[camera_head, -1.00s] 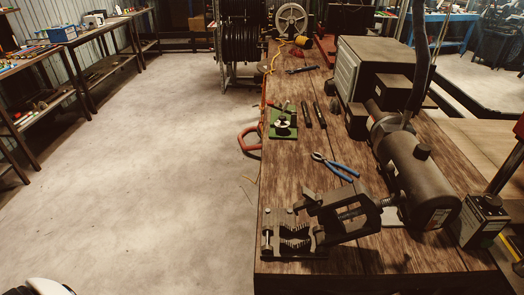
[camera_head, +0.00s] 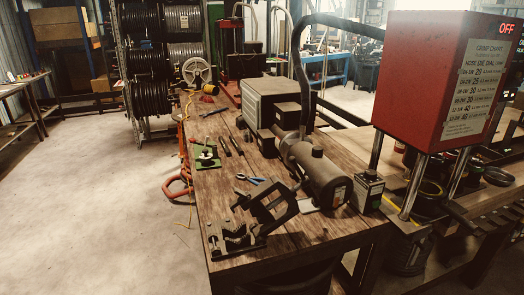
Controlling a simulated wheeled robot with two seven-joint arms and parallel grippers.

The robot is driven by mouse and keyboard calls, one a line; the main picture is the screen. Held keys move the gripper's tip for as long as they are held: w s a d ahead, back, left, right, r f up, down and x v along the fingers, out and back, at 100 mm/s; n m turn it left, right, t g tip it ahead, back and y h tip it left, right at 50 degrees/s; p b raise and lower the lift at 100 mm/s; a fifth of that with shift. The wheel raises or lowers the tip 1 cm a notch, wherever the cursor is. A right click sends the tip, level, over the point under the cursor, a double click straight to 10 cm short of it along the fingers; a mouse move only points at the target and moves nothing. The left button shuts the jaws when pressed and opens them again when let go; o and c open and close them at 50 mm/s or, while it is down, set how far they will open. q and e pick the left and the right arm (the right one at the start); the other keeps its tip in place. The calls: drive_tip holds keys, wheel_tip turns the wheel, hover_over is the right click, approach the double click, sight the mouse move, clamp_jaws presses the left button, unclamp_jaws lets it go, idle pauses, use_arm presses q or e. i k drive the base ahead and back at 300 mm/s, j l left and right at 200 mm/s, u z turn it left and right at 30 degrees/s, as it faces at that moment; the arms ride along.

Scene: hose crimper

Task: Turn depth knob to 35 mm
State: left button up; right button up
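The red control box (camera_head: 427,78) of the crimper stands at the right on metal posts. A crimp chart (camera_head: 477,88) on its side lists hose die dial values, and a red "OFF" (camera_head: 506,28) shows at its upper right edge. The box's right part runs out of the picture. I cannot make out a depth knob or a 35 mm reading in this view. Neither of my grippers is in view.
Hose reels (camera_head: 143,60) stand behind. The floor (camera_head: 100,220) at the left is clear.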

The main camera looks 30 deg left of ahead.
sight(205, 157)
drive_tip(key=i+j+z, duration=0.1)
drive_tip(key=j+z, duration=0.3)
drive_tip(key=j, duration=0.4)
drive_tip(key=j+z, duration=0.4)
drive_tip(key=j, duration=0.35)
